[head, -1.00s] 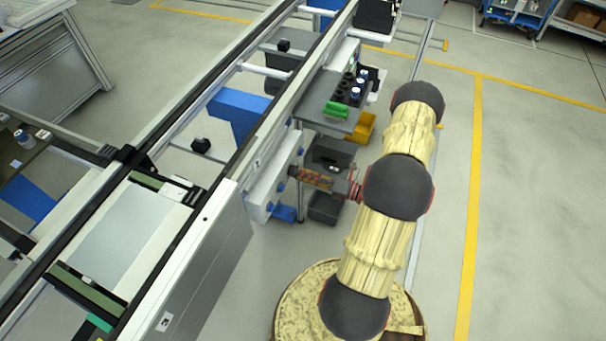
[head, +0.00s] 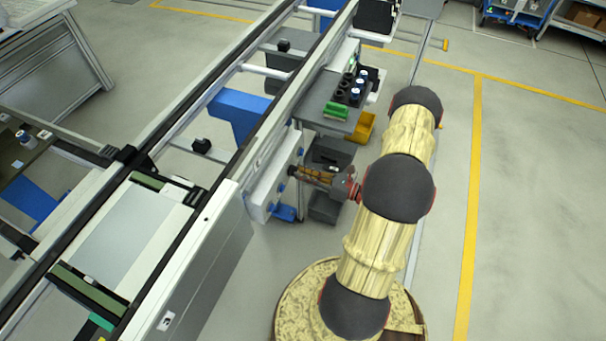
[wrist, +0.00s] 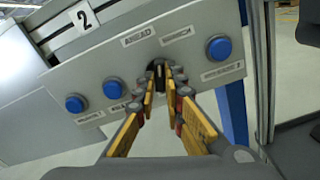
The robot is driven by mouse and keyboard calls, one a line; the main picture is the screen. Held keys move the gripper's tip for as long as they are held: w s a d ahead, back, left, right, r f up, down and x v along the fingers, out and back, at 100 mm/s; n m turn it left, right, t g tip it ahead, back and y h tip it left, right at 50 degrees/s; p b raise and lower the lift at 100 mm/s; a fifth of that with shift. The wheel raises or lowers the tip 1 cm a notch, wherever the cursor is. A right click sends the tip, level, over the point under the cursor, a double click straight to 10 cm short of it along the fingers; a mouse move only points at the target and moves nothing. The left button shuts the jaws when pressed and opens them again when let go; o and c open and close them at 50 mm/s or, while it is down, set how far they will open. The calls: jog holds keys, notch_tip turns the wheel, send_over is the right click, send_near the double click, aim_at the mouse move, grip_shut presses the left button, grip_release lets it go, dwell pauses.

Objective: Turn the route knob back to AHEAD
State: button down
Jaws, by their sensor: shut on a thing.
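The route knob (wrist: 158,66) is a small dark knob on a light grey control panel (wrist: 190,65), below the label AHEAD (wrist: 140,36) and a second label that I cannot read clearly. My gripper (wrist: 160,76) is shut on the knob, with its yellow-faced fingers on either side. The fingertips hide part of the knob, and I cannot tell which label it points at. In the head view my gripper (head: 303,173) reaches left to the panel (head: 268,190) on the side of the line, and the knob is hidden there.
Blue buttons sit on the panel: one to the right (wrist: 218,48), one at the lower left (wrist: 75,103) and one nearer the knob (wrist: 113,88). Grey bins (head: 324,208) and a yellow bin (head: 362,128) are close to my wrist.

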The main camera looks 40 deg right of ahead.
jog(key=shift+n, duration=1.9)
jog(key=c, duration=2)
grip_release()
jog(key=shift+o, duration=0.6)
jog(key=v, duration=1.2)
jog(key=shift+d+f, duration=0.1)
